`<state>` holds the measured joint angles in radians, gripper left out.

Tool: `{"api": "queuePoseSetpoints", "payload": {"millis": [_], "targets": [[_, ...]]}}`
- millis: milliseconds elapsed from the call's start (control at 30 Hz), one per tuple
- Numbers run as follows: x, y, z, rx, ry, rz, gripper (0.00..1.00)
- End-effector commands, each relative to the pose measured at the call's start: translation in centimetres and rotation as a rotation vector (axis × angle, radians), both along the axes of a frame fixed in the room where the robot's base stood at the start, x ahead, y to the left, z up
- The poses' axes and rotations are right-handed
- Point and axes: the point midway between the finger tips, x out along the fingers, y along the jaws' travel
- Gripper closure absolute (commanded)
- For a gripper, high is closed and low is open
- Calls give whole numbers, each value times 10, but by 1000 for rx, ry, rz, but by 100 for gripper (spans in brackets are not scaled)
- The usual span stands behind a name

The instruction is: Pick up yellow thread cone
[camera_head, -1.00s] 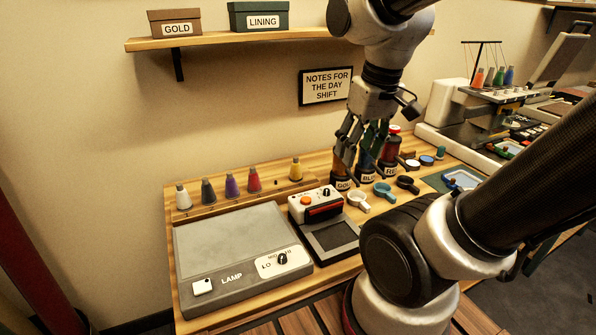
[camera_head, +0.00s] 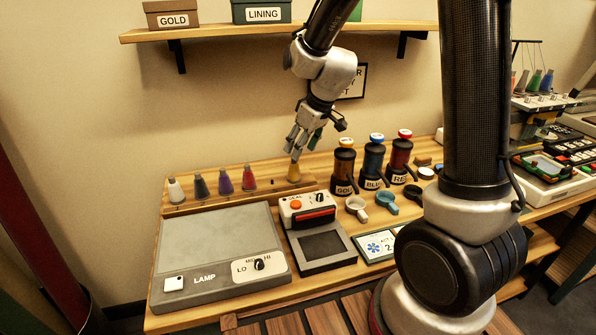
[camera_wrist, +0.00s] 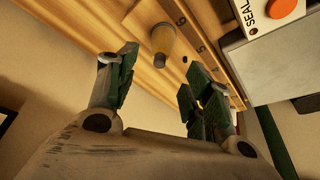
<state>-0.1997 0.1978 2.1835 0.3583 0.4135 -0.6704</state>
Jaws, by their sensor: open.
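The yellow thread cone (camera_head: 294,172) stands upright on the raised wooden rack at the back of the table, right of the other cones. My gripper (camera_head: 299,152) is just above it in the head view, fingers pointing down, and partly covers its top. In the wrist view the yellow cone (camera_wrist: 162,40) lies beyond the open fingertips, between their lines. My open gripper (camera_wrist: 158,78) has nothing between its fingers.
White (camera_head: 176,191), dark grey (camera_head: 201,188), purple (camera_head: 226,184) and red (camera_head: 249,180) cones stand to the left on the rack. A sealing device (camera_head: 309,212) and grey lamp box (camera_head: 217,253) are in front.

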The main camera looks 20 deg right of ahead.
Motion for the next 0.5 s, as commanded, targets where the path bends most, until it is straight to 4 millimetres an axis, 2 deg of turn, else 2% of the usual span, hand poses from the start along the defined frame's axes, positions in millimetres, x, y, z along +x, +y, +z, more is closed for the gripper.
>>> {"api": "queuePoseSetpoints", "payload": {"millis": [267, 500], "targets": [[9, 6, -29, -5, 2, 11, 49], [20, 13, -64, -4, 3, 9, 49]]}}
